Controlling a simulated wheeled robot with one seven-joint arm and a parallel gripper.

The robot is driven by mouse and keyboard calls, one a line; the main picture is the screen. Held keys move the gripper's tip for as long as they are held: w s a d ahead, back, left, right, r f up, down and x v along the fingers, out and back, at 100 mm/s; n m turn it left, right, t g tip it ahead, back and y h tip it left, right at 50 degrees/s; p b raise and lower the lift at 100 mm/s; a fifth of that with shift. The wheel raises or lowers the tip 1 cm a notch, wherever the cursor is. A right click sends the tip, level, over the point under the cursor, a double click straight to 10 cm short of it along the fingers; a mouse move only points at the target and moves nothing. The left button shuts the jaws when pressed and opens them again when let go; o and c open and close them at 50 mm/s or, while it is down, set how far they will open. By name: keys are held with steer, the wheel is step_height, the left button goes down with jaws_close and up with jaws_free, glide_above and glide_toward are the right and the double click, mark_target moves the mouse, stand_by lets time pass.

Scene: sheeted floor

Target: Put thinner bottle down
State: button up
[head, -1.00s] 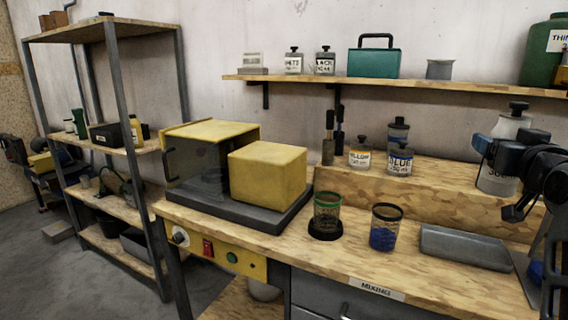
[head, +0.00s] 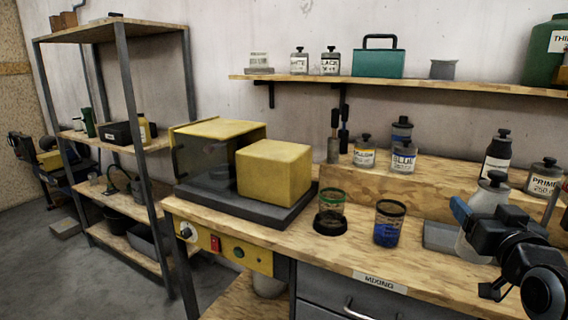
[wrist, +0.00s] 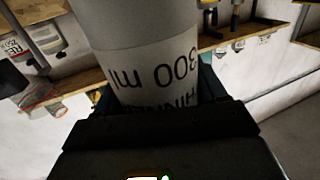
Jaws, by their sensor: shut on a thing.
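The thinner bottle (head: 468,248) is white with a dark cap and is upright in the head view, at the right of the mixing bench (head: 330,258). My gripper (head: 478,222) is shut around its body. In the wrist view the bottle (wrist: 150,65) fills the middle, with "300 ml" and part of its name upside down on the label. The bottle stands in front of part of the grey tray (head: 438,236). Its base is partly hidden by my gripper, and I cannot tell whether it touches the bench.
A cup with blue paint (head: 388,224) and a green-rimmed cup (head: 330,208) stand left of the tray. Yellow (head: 364,157), blue (head: 403,161) and primer (head: 543,180) bottles and a dark bottle (head: 496,160) stand on the raised ledge behind.

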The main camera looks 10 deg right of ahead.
steer(key=s+a+f+n+y, duration=0.1)
steer(key=s+a+f, duration=0.2)
steer(key=f, duration=0.9)
steer(key=s+a+f+n+y, duration=0.1)
steer(key=s+a+f, duration=0.3)
steer(key=a+f, duration=0.6)
steer(key=s+a+f+n+y, duration=0.1)
steer(key=s+a+f+y, duration=0.2)
steer(key=f, duration=1.1)
steer(key=a, duration=0.3)
steer(key=shift+s+a+t, duration=0.25)
steer(key=shift+t, duration=0.05)
